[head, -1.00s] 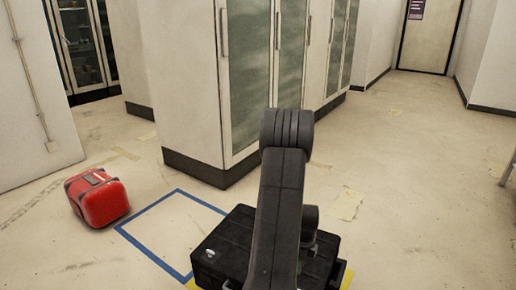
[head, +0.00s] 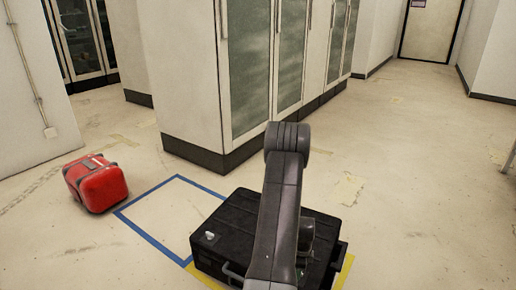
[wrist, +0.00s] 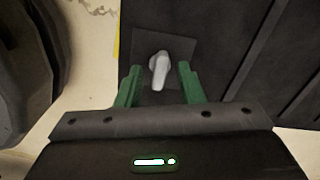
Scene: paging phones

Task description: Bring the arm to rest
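My arm (head: 282,205) stands in front of the black case (head: 236,215) in the head view and hides part of it. My gripper (wrist: 160,78) shows in the wrist view with its two green fingers apart. A grey knob (wrist: 159,70) on a dark panel shows between the fingers in the picture, with gaps on both sides. I cannot tell how far the fingertips are from it. In the head view the fingertips are hidden or too small to make out.
The black case stands over a yellow floor marking (head: 346,272). An empty blue-taped rectangle (head: 150,238) lies to its left, with a red case (head: 97,186) beyond. A tall cabinet (head: 190,90) stands behind. Open floor (head: 430,170) lies to the right.

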